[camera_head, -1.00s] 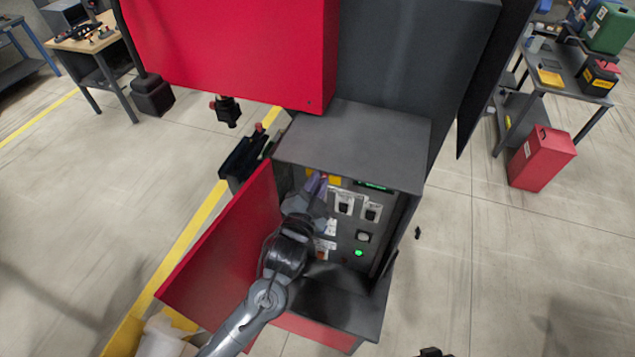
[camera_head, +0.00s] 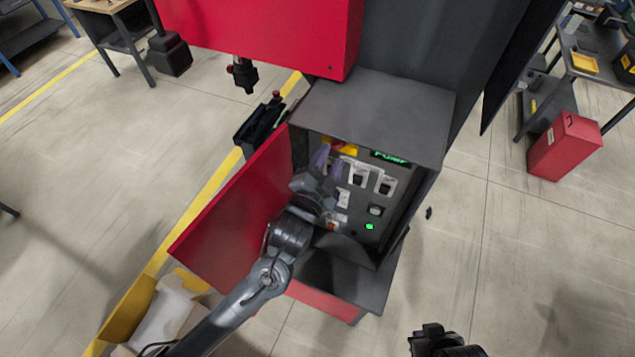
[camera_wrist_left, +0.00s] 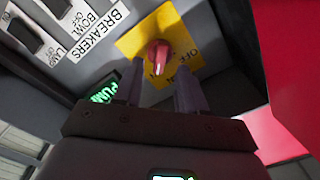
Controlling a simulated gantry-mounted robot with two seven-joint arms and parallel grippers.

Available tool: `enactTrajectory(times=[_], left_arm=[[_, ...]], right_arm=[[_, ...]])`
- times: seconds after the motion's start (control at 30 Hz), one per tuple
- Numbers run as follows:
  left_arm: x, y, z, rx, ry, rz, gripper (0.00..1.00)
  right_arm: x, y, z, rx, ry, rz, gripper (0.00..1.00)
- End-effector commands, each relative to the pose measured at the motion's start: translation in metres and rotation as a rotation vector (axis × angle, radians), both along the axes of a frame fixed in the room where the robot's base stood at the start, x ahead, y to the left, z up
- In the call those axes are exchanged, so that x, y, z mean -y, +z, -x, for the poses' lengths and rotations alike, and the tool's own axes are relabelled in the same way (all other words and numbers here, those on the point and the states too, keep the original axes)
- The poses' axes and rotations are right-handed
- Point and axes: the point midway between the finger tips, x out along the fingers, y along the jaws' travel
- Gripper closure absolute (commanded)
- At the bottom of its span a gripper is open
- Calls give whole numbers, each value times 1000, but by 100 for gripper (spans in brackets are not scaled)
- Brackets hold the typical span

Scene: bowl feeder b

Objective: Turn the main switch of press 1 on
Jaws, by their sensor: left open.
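The main switch is a red knob (camera_wrist_left: 158,56) on a yellow plate (camera_wrist_left: 135,40) in the left wrist view; part of the word OFF shows beside it. In the head view the yellow plate (camera_head: 348,151) is partly hidden behind my left gripper. My left gripper (camera_head: 327,158) is inside the open cabinet of the press (camera_head: 385,110). In the left wrist view its two fingers (camera_wrist_left: 157,86) are apart, with the knob beyond and between their tips. I cannot tell whether they touch it. My right gripper (camera_head: 432,338) shows only partly at the bottom edge.
The red cabinet door (camera_head: 225,215) stands open left of my left arm. The panel has breaker switches (camera_head: 358,176), a lit green button (camera_head: 369,227) and a green display (camera_head: 390,157). A yellow box (camera_head: 128,310) stands lower left. Floor to the right is largely clear.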

Motion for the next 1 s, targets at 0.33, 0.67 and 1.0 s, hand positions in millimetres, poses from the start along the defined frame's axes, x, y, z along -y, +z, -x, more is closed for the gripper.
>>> enactTrajectory(times=[0.33, 0.67, 1.0], left_arm=[[-19, -4, 55, -2, -1, -2, 60], [-26, -1, 77, -1, 0, -1, 60], [-26, -1, 77, -1, 0, -1, 60]], right_arm=[[0, -23, 0, 0, 0, 0, 100], [2, -29, 0, -1, 5, 8, 100], [2, -28, 0, -1, 6, 8, 100]])
